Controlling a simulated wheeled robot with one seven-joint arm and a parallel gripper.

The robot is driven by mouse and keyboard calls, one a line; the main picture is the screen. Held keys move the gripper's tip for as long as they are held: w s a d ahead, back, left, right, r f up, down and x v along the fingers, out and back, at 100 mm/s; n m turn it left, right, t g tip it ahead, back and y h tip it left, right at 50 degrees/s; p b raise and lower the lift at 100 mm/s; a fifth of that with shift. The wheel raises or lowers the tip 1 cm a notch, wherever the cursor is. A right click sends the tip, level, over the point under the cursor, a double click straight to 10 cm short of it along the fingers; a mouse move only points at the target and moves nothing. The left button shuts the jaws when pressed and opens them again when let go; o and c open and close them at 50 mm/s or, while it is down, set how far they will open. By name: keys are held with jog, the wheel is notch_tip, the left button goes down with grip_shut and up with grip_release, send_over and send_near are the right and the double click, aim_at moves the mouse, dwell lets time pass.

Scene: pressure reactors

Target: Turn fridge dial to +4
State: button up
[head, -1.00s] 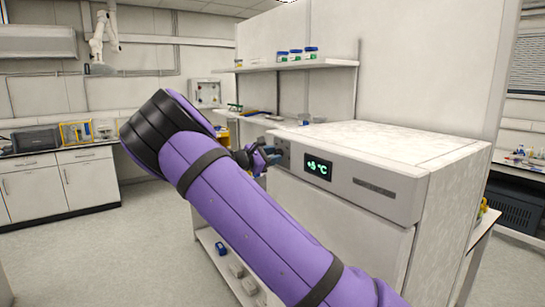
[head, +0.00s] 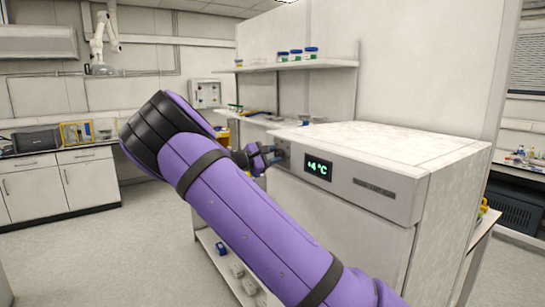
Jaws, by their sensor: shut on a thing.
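The white fridge (head: 390,150) stands at the right of the head view. Its front panel (head: 342,173) carries a dark display (head: 318,168) with green digits that read +4 °C. My gripper (head: 272,157) is at the left end of this panel, beside the display. It is shut on the fridge dial, which is mostly hidden behind the fingers and my purple arm.
A wall shelf (head: 300,65) with several blue-lidded jars is above and behind the fridge. An open lower shelf with small items is below my arm. A counter with white cabinets (head: 60,185) stands at the far left. The floor (head: 150,240) at left is clear.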

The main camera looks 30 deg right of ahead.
jog(key=o, duration=0.9)
jog(key=shift+a, duration=0.15)
jog(key=a, duration=1)
jog(key=shift+s+a, duration=0.15)
jog(key=shift+a, duration=0.1)
